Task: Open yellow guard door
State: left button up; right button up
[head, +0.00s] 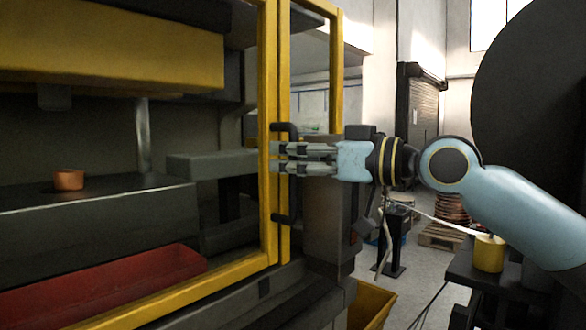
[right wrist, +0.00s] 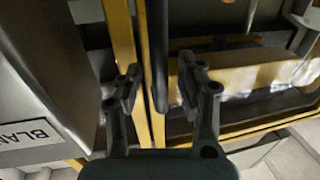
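The yellow guard door (head: 268,90) is a tall yellow frame with a see-through panel at the front of the machine. It appears to stand across the machine's opening. A black vertical handle (head: 291,203) is on its right upright; it also shows as a dark bar in the right wrist view (right wrist: 157,50). My right gripper (head: 274,158) reaches in from the right at the handle's mid-height. Its fingers (right wrist: 158,88) are apart, one on each side of the bar, with visible gaps. The fingers hide the handle's middle in the head view. My left gripper is not in view.
Behind the door are a small copper piece (head: 69,180) on a dark table and a red tray (head: 110,283). A yellow bin (head: 371,304) stands low below my right arm. A yellow cylinder (head: 489,254) is at right. Coils on a pallet (head: 440,236) stand farther back.

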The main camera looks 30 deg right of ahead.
jog(key=shift+c, duration=0.5)
grip_shut()
jog(key=shift+w+a, duration=0.1)
